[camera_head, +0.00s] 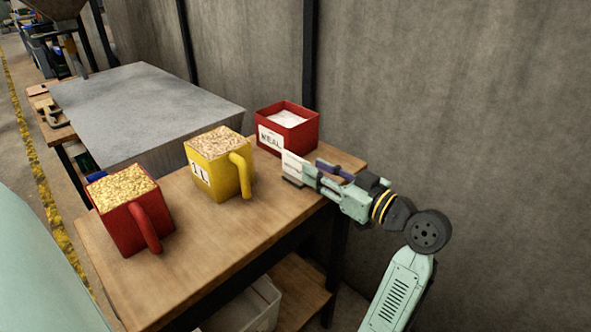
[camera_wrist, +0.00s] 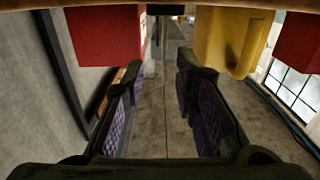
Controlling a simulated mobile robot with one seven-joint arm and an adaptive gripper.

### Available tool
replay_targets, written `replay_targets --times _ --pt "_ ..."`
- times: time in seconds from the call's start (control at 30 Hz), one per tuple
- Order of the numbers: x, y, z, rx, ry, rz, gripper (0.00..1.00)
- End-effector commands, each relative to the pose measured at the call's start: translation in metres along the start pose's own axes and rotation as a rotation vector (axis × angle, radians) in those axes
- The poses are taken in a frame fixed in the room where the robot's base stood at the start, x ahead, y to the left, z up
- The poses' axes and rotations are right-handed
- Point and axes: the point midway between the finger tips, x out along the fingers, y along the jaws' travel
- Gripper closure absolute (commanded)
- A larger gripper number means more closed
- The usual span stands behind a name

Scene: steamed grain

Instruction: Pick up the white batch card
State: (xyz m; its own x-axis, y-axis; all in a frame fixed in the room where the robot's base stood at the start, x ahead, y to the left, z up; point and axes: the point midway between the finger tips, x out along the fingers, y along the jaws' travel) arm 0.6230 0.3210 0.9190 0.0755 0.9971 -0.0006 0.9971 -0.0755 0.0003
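The white batch card (camera_head: 294,165) stands upright in a small dark base near the right end of the wooden table (camera_head: 215,228), in front of the red MEAL box (camera_head: 303,137). My gripper (camera_head: 319,173) reaches in from the right, its fingertips close to the card's right edge. In the wrist view my gripper (camera_wrist: 160,75) has its two purple-padded fingers apart, with a clear gap between them. A small dark block shows beyond the gap at the top. The card's face is not visible there, and I cannot tell whether its edge is between the fingers.
A yellow mug (camera_head: 216,164) marked 1L and a red mug (camera_head: 128,213), both full of grain, stand left along the table. The MEAL box holds something white. A grey wall is close behind. A white bin (camera_head: 253,306) sits below the tabletop.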

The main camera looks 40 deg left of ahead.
Motion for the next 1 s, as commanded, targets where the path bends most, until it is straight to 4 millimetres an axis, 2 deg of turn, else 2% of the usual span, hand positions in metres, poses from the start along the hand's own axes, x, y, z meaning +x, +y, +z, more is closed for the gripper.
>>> replay_targets --times 0.23,0.4,0.53,0.83,1.0 --pt "0.022 -0.002 -0.003 0.002 -0.001 -0.001 0.73" --pt "0.048 -0.007 -0.008 0.002 -0.001 -0.002 0.73" --pt "0.062 -0.006 -0.005 0.000 0.000 0.001 0.73" --pt "0.066 -0.005 -0.003 0.000 0.000 0.003 0.74" --pt "0.065 -0.005 -0.003 0.000 0.000 0.003 0.85"
